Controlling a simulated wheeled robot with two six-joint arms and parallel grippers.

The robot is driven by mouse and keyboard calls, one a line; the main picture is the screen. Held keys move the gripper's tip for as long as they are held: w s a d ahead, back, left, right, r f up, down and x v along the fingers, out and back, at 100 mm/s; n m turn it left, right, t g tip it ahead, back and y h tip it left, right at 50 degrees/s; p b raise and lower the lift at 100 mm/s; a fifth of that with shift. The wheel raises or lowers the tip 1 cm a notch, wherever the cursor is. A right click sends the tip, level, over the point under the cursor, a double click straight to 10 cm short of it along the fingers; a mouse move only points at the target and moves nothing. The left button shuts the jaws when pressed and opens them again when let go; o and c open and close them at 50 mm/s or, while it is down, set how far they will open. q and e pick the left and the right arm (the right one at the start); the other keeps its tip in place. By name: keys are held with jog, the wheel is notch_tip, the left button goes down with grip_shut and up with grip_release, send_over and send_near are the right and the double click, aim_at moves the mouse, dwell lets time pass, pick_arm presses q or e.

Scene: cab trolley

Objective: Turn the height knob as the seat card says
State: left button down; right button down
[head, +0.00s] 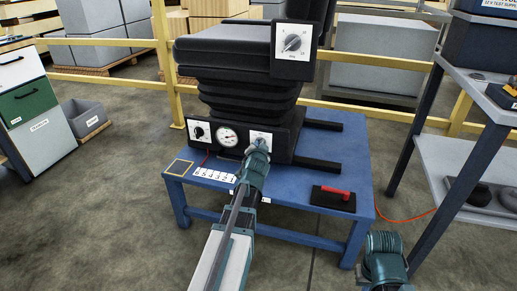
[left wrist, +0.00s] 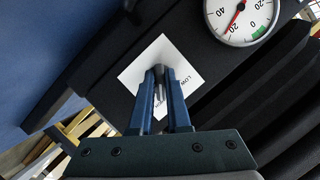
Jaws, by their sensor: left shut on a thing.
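The black suspension seat (head: 245,60) stands on a blue table. My left gripper (head: 258,147) reaches the right white plate (head: 268,136) on the seat's base. In the left wrist view, my left gripper (left wrist: 160,95) is shut on a dark knob (left wrist: 159,76) in front of a white plate (left wrist: 135,72). The plate reads "LOW"; its other print is hidden by the fingers. I cannot read the knob's setting. A round gauge (head: 228,136) with a red needle sits left of the plate; it also shows in the left wrist view (left wrist: 238,18).
Another knob (head: 199,133) is at the base's left, and a dial (head: 292,43) is on the upper panel. A shelf rack (head: 480,120) stands at the right.

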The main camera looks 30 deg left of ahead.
pick_arm(q)
jog(key=shift+f+m+y, duration=0.1)
jog(key=shift+m+y, duration=0.2)
jog(key=shift+m, duration=0.1)
pick_arm(e)
jog(key=shift+f, duration=0.35)
pick_arm(q)
jog(key=shift+b, duration=0.3)
jog(key=c, duration=0.9)
grip_release()
jog(key=shift+s, duration=0.1)
